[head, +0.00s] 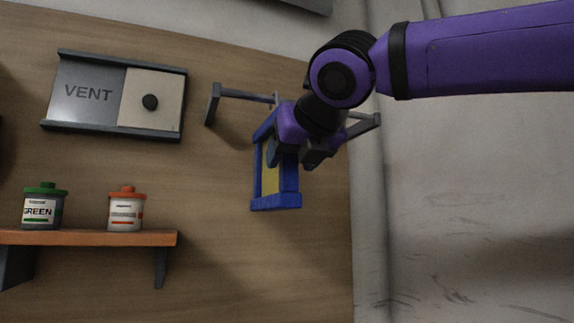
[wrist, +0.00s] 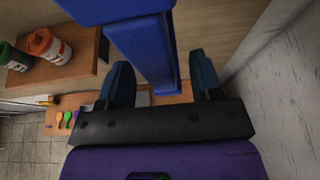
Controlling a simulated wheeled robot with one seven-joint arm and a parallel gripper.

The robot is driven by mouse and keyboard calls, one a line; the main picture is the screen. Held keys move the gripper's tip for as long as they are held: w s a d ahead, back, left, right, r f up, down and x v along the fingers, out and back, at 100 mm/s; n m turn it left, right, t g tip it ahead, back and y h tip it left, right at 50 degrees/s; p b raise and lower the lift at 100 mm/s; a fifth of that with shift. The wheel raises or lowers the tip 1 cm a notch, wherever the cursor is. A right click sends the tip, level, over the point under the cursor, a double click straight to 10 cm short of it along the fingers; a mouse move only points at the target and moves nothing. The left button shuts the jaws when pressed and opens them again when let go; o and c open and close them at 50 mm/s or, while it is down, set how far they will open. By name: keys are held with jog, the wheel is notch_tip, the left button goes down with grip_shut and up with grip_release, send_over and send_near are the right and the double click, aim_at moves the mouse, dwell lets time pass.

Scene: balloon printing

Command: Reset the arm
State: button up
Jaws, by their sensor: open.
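My gripper (head: 293,160) is at the end of my purple arm, in front of a wooden wall. It is open. A blue frame with a yellow panel (head: 270,168) is right at the gripper, partly hidden behind it. In the wrist view, a blue bar of the frame (wrist: 143,50) shows between the two spread dark fingers of my gripper (wrist: 162,80). I cannot tell whether either finger touches it.
Grey brackets (head: 245,96) stick out from the wall beside the frame. An orange-brown shelf (head: 90,238) at lower left carries a green-lidded jar (head: 42,205) and an orange-lidded jar (head: 126,208). A VENT panel (head: 88,92) is above. A pale wall (head: 465,210) fills the right.

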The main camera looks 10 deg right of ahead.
jog(key=v, duration=0.8)
jog(key=d+f+m+g+h, duration=0.2)
jog(key=d+f+m, duration=0.5)
jog(key=f+m, duration=0.2)
jog(key=d+f+m+g+h, duration=0.1)
jog(key=d+f+m+g, duration=0.1)
jog(key=d+f+m, duration=0.6)
jog(key=s+d+f+m+g, duration=0.2)
jog(key=s+f+m, duration=0.3)
jog(key=f+m, duration=0.4)
jog(key=s+d+f+m+g, duration=0.1)
jog(key=s+d+f+m, duration=0.4)
jog(key=f+m, duration=0.5)
jog(key=m, duration=0.3)
jog(key=shift+g+h, duration=0.4)
